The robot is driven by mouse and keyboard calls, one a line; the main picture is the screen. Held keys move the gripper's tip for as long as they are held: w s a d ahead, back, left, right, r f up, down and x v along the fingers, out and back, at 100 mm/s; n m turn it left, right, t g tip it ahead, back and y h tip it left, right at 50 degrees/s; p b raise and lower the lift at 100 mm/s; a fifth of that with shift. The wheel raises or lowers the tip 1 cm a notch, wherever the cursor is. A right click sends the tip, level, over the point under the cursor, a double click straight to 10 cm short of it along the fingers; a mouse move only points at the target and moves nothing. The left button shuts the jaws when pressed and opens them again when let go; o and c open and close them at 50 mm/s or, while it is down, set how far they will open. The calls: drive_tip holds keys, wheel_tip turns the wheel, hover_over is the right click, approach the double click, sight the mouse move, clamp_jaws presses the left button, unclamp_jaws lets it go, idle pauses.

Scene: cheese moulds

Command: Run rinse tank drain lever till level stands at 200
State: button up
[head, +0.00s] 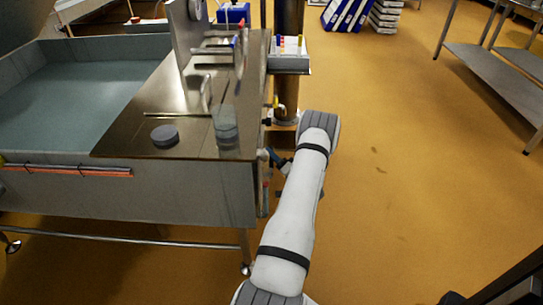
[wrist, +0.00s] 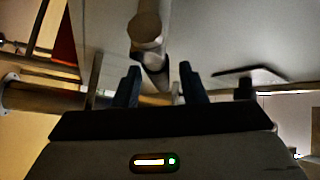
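The tank (head: 70,185) stands at the left in the head view, with bluish water (head: 75,100) in it. Its metal end wall is beside my arm. In the wrist view a pale round-ended fitting (wrist: 146,32) with a dark, narrow part (wrist: 153,75) below it hangs from a grey surface; I cannot tell for sure that it is the drain lever. My gripper (wrist: 160,78) is open, its two dark fingers apart on either side of the dark part, with gaps showing. In the head view my gripper is mostly hidden by my wrist. No level marking is readable.
A clear cylinder (head: 226,125) and a grey disc (head: 164,135) stand on the metal top (head: 190,115). A dark column (head: 288,60) rises behind my wrist. A metal shelf rack (head: 495,75) stands at the right. The orange floor (head: 420,180) between is clear.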

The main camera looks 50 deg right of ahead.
drive_tip(key=v, duration=0.7)
drive_tip(key=shift+s+p, duration=0.2)
drive_tip(key=shift+p, duration=0.2)
